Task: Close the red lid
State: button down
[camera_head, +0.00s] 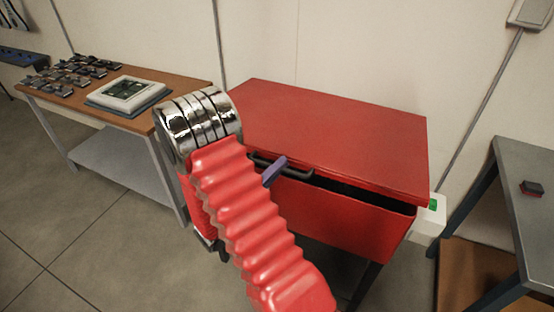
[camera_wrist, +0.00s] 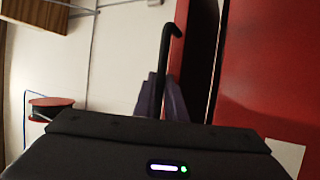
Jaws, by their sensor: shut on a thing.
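The red lid (camera_head: 330,130) lies nearly level over the red box (camera_head: 350,222) in the head view. A narrow dark gap shows between them, plainest toward the right front. A black bar handle (camera_head: 300,174) sits at the lid's front edge. My gripper (camera_head: 274,171), with purple fingers, is at the handle; my arm hides much of it and the box's left side. In the wrist view my gripper (camera_wrist: 162,97) is shut on the handle (camera_wrist: 164,55), beside the dark gap and the red box front (camera_wrist: 270,75).
A wooden-topped table (camera_head: 150,118) with a grey-white device (camera_head: 127,93) and several small dark parts stands at left. A grey table (camera_head: 530,215) with a small dark-red block (camera_head: 532,188) stands at right. A white box with a green light (camera_head: 430,215) is beside the red box.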

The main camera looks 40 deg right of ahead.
jog(key=shift+f, duration=0.7)
jog(key=c, duration=1.8)
grip_release()
jog(key=shift+a, duration=0.1)
jog(key=shift+f, duration=0.1)
jog(key=v, duration=1.4)
jog(key=shift+w, duration=0.1)
